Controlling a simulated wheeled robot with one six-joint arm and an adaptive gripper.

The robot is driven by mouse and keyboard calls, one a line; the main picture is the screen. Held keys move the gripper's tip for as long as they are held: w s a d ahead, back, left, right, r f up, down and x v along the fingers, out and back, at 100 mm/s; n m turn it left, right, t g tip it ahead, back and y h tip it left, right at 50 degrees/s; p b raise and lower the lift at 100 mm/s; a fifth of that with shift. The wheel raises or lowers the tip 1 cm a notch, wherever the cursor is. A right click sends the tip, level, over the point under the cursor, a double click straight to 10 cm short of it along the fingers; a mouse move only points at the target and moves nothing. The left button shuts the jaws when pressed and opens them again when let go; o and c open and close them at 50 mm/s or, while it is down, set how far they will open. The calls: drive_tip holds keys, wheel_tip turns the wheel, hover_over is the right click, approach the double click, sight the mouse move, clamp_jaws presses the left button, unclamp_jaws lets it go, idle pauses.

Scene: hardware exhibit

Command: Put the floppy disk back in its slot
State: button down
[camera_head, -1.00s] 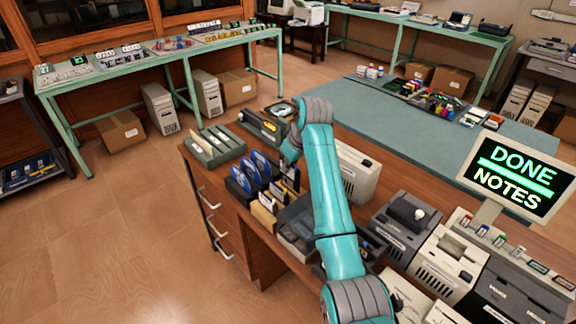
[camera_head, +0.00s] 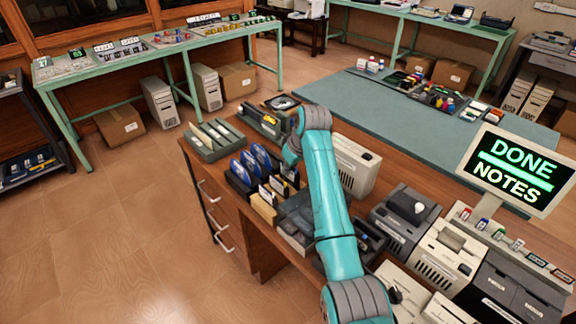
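My gripper (camera_head: 289,170) is at the end of the teal arm, pointing down over the dark sorting racks on the wooden desk. It is small and partly hidden by my wrist, so its fingers cannot be made out. A rack (camera_head: 233,186) holds several blue discs (camera_head: 249,166) standing on edge. Beside it are dark and tan upright pieces with pale labels (camera_head: 265,193), just left of and below my gripper. I cannot tell which piece is the floppy disk, whether it is in my gripper, or which slot is its own.
A grey tray with dividers (camera_head: 212,140) and a dark tray (camera_head: 262,124) stand behind the racks. A beige box (camera_head: 354,165) stands right of my arm. Grey and beige machines (camera_head: 445,255) and a DONE/NOTES screen (camera_head: 515,170) fill the right. The teal mat (camera_head: 400,130) has clear room.

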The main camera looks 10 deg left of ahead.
drive_tip(key=shift+f, duration=0.7)
drive_tip(key=c, duration=1.2)
unclamp_jaws()
drive_tip(key=shift+c, duration=0.2)
drive_tip(key=shift+r, duration=0.1)
drive_tip(key=shift+r, duration=3.9)
